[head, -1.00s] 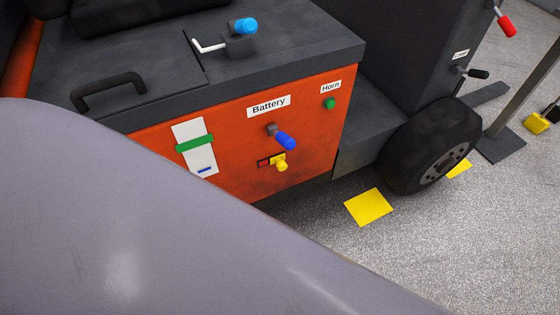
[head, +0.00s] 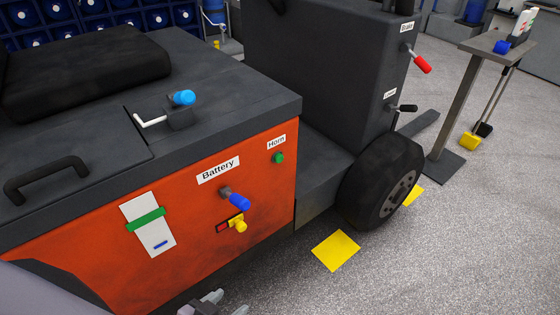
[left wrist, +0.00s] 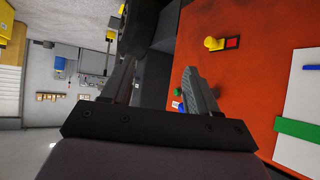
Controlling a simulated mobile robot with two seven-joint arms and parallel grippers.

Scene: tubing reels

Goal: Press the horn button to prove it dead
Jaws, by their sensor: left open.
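The green horn button (head: 278,157) sits on the orange side panel (head: 110,255) under a white "Horn" label (head: 276,142). In the left wrist view a small green spot, likely this button (left wrist: 178,91), shows between the fingers, close to the right one. My left gripper (head: 214,303) is at the bottom edge of the head view, below and left of the button and clear of it. In the left wrist view my left gripper (left wrist: 160,88) is open and empty. My right gripper is not in view.
A blue knob (head: 238,202) under the "Battery" label (head: 218,170) and a yellow knob (head: 238,225) stick out left of the button. A card with a green band (head: 147,220) is further left. A black wheel (head: 385,180) stands to the right. Grey floor in front is open.

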